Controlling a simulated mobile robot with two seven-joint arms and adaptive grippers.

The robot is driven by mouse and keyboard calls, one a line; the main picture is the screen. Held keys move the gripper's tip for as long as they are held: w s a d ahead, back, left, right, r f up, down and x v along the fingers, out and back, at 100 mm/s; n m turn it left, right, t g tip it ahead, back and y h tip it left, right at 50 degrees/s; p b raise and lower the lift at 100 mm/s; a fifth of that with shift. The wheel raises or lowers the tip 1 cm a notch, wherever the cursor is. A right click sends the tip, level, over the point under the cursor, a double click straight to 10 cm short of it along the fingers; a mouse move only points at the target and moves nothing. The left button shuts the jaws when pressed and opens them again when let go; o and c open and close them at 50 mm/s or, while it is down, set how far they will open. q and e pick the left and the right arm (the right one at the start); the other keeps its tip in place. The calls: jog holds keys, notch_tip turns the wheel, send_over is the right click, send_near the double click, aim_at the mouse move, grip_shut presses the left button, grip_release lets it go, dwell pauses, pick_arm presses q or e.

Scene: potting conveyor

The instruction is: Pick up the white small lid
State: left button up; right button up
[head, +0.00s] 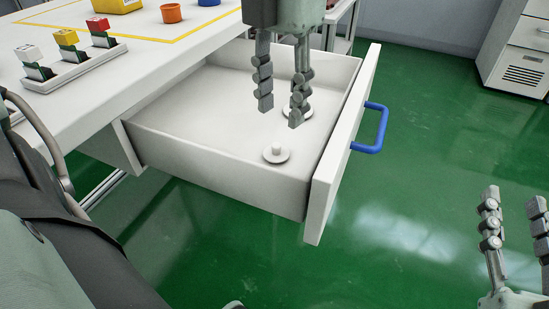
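A white round lid with a small knob (276,154) lies in the near part of the open white drawer (215,170). A second white disc (308,112) lies farther back in the drawer, mostly hidden behind a finger of my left gripper. Both look white; I cannot tell which is the smaller. My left gripper (281,113) points down over the drawer with its fingers apart and nothing between them. Its tips appear above and behind the near lid. My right gripper (514,206) is at the lower right over the floor, fingers apart, empty.
The drawer front has a blue handle (371,132). The white table (130,72) holds a rack (70,69) with white, yellow and red-topped items, a yellow box (118,5) and an orange cup (171,13). A white cabinet (518,50) stands at the back right. Green floor is clear on the right.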

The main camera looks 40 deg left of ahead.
aim_at(276, 145)
pick_arm(q)
jog(key=f, duration=0.7)
jog(key=shift+s+a+b, duration=0.1)
jog(key=shift+a+b, duration=0.2)
jog(key=shift+b, duration=0.05)
pick_arm(e)
jog(key=r, duration=0.1)
jog(key=r+t, duration=0.1)
jog(key=s+r+t+y, duration=0.1)
jog(key=shift+a+r, duration=0.25)
pick_arm(q)
jog(key=shift+c, duration=0.2)
jog(key=c, duration=0.8)
